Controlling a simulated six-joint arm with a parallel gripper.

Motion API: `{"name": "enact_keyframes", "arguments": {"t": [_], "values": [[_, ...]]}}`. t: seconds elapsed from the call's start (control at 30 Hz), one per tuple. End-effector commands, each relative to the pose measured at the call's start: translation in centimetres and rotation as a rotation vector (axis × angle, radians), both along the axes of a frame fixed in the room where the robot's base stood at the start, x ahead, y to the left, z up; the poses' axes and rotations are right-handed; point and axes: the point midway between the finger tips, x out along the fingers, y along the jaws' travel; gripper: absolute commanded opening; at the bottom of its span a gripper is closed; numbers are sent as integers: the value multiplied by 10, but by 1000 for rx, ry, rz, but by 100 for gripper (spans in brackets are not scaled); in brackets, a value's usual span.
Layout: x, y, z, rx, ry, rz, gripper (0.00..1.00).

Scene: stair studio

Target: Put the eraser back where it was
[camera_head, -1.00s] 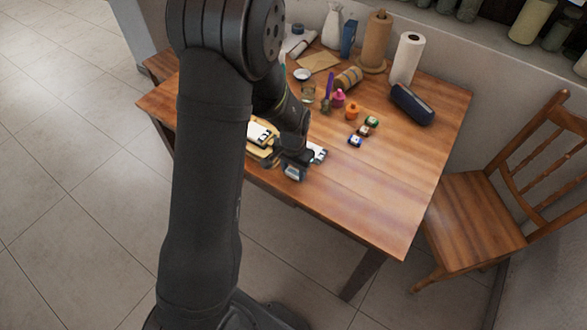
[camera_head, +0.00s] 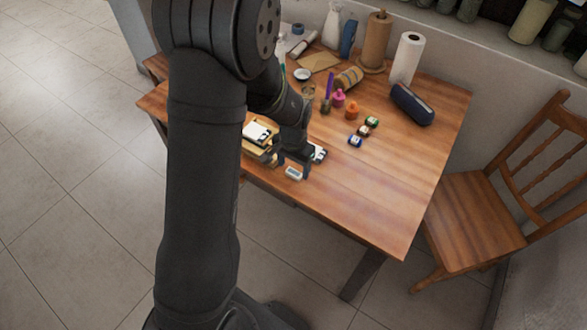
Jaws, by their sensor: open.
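A small pale block with a grey-blue side, which looks like the eraser (camera_head: 293,173), lies on the wooden table (camera_head: 370,205) close to its front edge. My gripper (camera_head: 293,164) is open just behind and above this block. One finger shows at its left and the other at its right, and I see nothing held between them. Whether a finger touches the block is too small to tell. A white and dark item (camera_head: 319,152) lies right behind the gripper, partly hidden by it.
A stack with a white top (camera_head: 257,132) stands left of the gripper, partly behind my arm. Several small jars (camera_head: 365,131), a pink bottle (camera_head: 339,98), an orange bottle (camera_head: 351,112) and a dark blue case (camera_head: 412,104) stand farther back. The table's right front is clear.

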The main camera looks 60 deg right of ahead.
Motion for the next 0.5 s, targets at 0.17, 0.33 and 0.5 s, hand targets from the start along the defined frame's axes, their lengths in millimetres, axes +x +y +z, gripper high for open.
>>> {"name": "enact_keyframes", "arguments": {"t": [0.17, 0.33, 0.5], "values": [[0, -1, 38, -4, -1, 0, 66], [0, -1, 70, -5, -1, 0, 66], [0, 0, 92, -2, -1, 0, 66]]}}
